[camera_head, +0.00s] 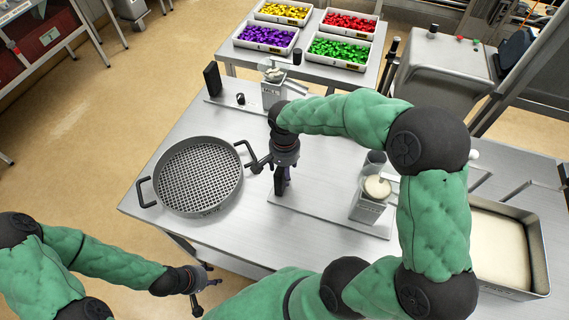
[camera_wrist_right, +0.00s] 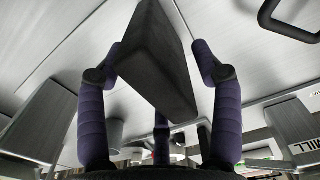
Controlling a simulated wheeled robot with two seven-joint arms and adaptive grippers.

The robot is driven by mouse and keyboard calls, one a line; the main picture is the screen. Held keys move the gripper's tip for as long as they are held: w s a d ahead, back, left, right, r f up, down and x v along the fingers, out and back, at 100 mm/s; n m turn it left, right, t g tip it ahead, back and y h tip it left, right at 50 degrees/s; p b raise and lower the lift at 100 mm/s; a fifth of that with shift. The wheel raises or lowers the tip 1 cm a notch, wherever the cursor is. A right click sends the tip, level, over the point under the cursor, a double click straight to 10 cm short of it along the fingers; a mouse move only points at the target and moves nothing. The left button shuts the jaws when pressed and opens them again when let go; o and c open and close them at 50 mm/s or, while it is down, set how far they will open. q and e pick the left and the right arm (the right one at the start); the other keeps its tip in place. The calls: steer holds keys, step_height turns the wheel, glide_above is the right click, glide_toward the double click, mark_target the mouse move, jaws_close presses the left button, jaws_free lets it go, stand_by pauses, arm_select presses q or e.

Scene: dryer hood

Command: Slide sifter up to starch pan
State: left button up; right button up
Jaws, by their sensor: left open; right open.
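The sifter (camera_head: 198,176), a round grey mesh pan with two dark handles, lies flat on the left of the steel table. The starch pan (camera_head: 503,248), a rectangular metal pan of pale starch, is at the right, partly hidden by my right arm. My right gripper (camera_head: 281,185) points down beside the sifter's right handle. In the right wrist view its purple fingers (camera_wrist_right: 160,75) are open around a dark block (camera_wrist_right: 160,65); contact is unclear. A sifter handle (camera_wrist_right: 290,20) shows at the top right there. My left gripper (camera_head: 205,287) is open and empty, off the table's front edge.
A metal plate with a small device (camera_head: 370,203) and a grey cup (camera_head: 375,163) lies between sifter and pan. Another device (camera_head: 272,92) stands at the back. Trays of coloured pieces (camera_head: 340,48) sit on a farther table. My right arm spans the middle.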

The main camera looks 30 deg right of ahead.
steer(key=shift+f, duration=0.15)
jaws_close()
steer(key=shift+s+d, duration=0.1)
steer(key=shift+s, duration=0.05)
